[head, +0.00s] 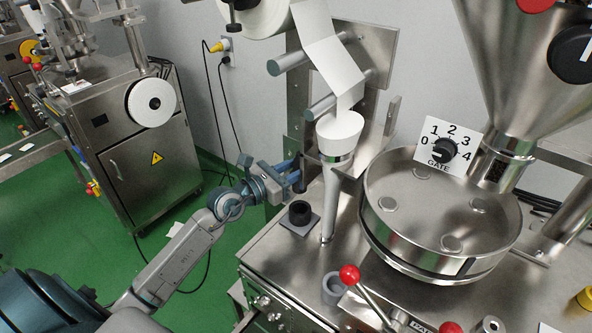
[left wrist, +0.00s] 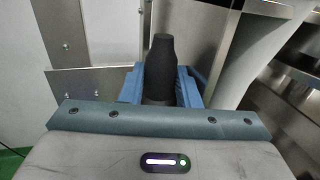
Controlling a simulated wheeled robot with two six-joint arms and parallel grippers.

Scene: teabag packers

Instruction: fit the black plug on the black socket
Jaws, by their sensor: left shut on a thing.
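My left gripper (head: 292,175) has its blue fingers shut on the black plug (left wrist: 160,68), which stands upright between them in the left wrist view. In the head view only a dark part of the plug (head: 299,184) shows at the fingertips. The black socket (head: 299,211) sits on a small grey plate on the steel machine top. The plug appears just above the socket in the head view, with a small gap in the picture; its exact height and alignment cannot be told. The socket is not seen in the left wrist view. My right gripper is not in view.
A white forming tube (head: 331,200) stands close to the right of the socket. Behind are a steel upright plate (head: 372,60) and paper rollers. A round steel pan (head: 440,215) and a red-knobbed lever (head: 349,274) lie further right. A grey cup (head: 334,288) stands in front.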

